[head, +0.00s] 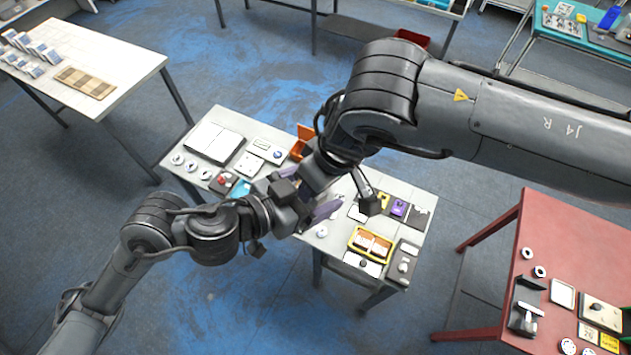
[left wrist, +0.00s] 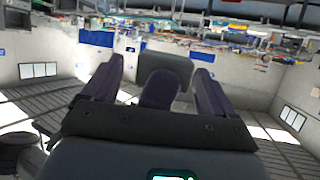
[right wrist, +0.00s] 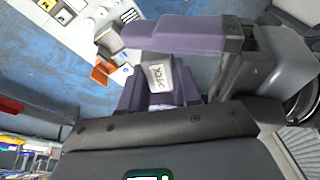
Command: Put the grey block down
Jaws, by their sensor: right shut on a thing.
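My right gripper (right wrist: 160,92) is shut on a small block whose pale, lettered face (right wrist: 158,77) shows between its purple fingers in the right wrist view. My left gripper (left wrist: 158,72) has its two purple fingers spread wide apart. In the left wrist view, a dark grey blocky shape (left wrist: 168,66) and a rounded purple part show between them; I cannot tell if they touch the left fingers.
The table carries a white panel (head: 211,142), an orange bin (head: 303,142), a yellow-edged tray (head: 371,244) and several small items. A red table (head: 490,250) stands at right, and a white table (head: 110,55) at upper left.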

